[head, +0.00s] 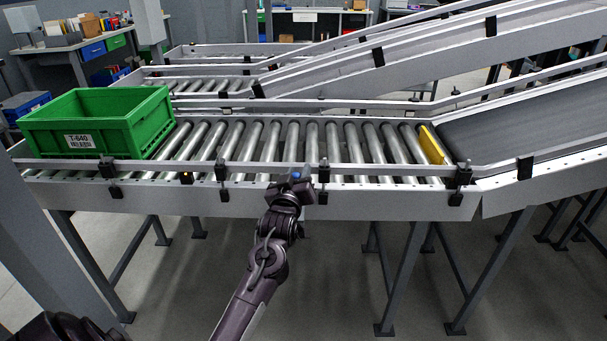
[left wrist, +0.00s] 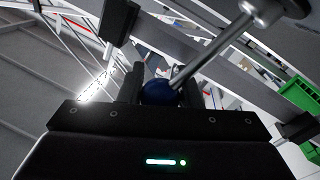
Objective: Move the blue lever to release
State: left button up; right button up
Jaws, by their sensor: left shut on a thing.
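The lever shows in the left wrist view as a bare metal rod (left wrist: 215,50) with a round dark blue knob (left wrist: 158,91) on its end. The rod runs from the knob up to the right, to a metal pivot. My left gripper (left wrist: 165,96) is shut on the knob, with one finger on each side of it. In the head view my left gripper (head: 298,182) is at the front rail of the roller conveyor, near its middle. Only a bit of blue shows there, and the gripper hides most of the lever. My right gripper is in neither view.
A green tote (head: 100,122) with a white label stands at the left on the roller conveyor (head: 290,143). A yellow plate (head: 433,146) stands across the rollers' right end, before a sloped belt (head: 530,120). The front rail (head: 400,187) runs close beside my left gripper.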

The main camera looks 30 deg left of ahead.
pick_arm(q)
jog(key=s+a+n, duration=0.1)
jog(key=n, duration=0.1)
jog(key=a+n+y, duration=0.1)
jog(key=n, duration=0.1)
jog(key=s+a+n+p, duration=0.1)
jog(key=a+n, duration=0.1)
jog(key=shift+s+a+n, duration=0.1)
jog(key=shift+s+n, duration=0.2)
jog(key=shift+s+a+f, duration=0.25)
jog(key=shift+a+f, duration=0.05)
jog(key=shift+a, duration=0.1)
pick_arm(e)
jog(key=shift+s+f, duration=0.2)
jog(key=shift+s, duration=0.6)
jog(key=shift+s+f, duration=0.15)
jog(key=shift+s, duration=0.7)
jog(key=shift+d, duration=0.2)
pick_arm(q)
jog(key=o, duration=0.9)
jog(key=shift+o, duration=0.2)
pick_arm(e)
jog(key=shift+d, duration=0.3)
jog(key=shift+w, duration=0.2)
